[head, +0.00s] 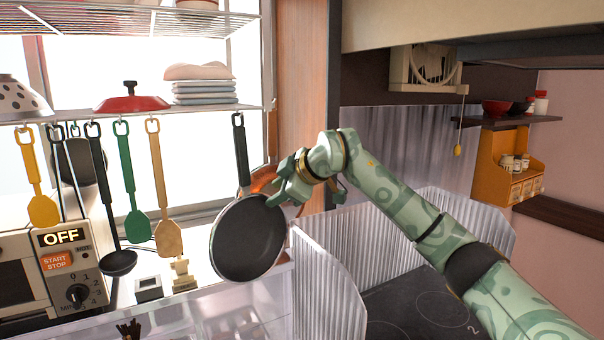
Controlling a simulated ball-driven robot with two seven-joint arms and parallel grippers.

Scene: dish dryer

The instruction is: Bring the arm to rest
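My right arm reaches in from the lower right. Its green patterned gripper (282,190) is at the upper right rim of a dark frying pan (248,238). The pan hangs by its black handle from a hook on the rack's lower rail. The fingers overlap the rim in the picture; I cannot tell whether they touch it or whether they are open or shut. A copper-coloured pan (264,180) shows partly behind the gripper. My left gripper is not in view.
Utensils, including a green spatula (130,198) and a black ladle (117,262), hang left of the pan. An appliance (75,270) reads OFF. A ribbed guard (335,270) surrounds the dark cooktop (410,300) below my arm. An orange spice shelf (500,165) is at right.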

